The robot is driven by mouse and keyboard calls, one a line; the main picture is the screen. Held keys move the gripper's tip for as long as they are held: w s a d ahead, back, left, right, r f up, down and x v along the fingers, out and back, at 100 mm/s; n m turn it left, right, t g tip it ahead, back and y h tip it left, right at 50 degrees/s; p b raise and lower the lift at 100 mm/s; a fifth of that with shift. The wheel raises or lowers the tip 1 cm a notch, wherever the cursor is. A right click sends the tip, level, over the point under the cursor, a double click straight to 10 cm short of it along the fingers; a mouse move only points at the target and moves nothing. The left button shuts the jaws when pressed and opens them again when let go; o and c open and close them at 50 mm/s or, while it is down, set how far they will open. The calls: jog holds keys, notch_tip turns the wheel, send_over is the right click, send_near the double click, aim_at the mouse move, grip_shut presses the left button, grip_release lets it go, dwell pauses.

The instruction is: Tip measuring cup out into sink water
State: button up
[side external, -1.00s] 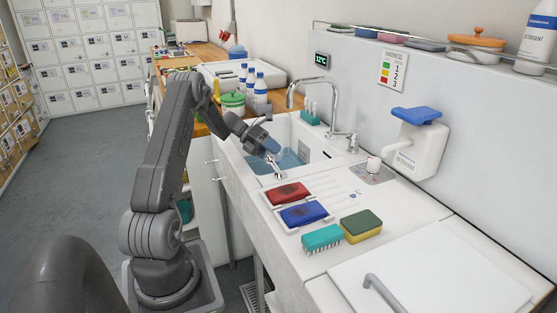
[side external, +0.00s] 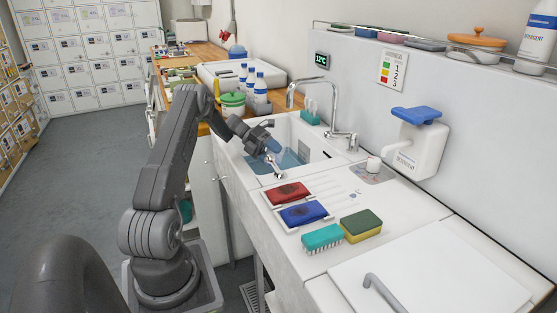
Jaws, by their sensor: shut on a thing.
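My gripper (side external: 274,158) reaches over the near part of the white sink (side external: 234,160), pointing down and to the right. A small silver piece (side external: 278,172) shows at its end, low over the basin near the front right rim. It looks like part of the measuring cup in my jaws, but cup and fingertips are too small to separate clearly. The cup's contents and exact tilt cannot be told. Blue water (side external: 292,158) stands in the basin behind and beside my gripper.
The curved tap (side external: 314,85) rises behind the sink. A red sponge (side external: 287,193), a blue sponge (side external: 303,213), a teal brush (side external: 322,238) and a yellow-green sponge (side external: 361,225) lie to the right. Bottles (side external: 260,86) and a green pot (side external: 232,103) stand behind my arm.

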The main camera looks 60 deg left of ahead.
jog(key=shift+w+a+f+n, duration=0.25)
jog(key=shift+a+n, duration=0.05)
jog(key=shift+r+h, duration=0.1)
jog(key=shift+h, duration=0.2)
jog(key=shift+w+a+r+n+h, duration=0.15)
jog(key=shift+a+r+n+h, duration=0.1)
jog(key=shift+n+h, duration=0.2)
jog(key=shift+w+a+r+n+g+h, duration=0.1)
jog(key=shift+r+n+g+h, duration=0.15)
jog(key=shift+n, duration=0.2)
jog(key=shift+w+a+r+n+g+h, duration=0.3)
jog(key=shift+n+h, duration=0.3)
jog(key=shift+n, duration=0.2)
jog(key=shift+s, duration=0.1)
dwell(0.4)
jog(key=shift+s+d+f+m+y, duration=0.1)
jog(key=shift+s+d+m+y, duration=0.15)
jog(key=shift+m, duration=0.25)
jog(key=shift+d+f+m+y, duration=0.1)
jog(key=shift+f+m+y, duration=0.25)
jog(key=shift+m+y, duration=0.1)
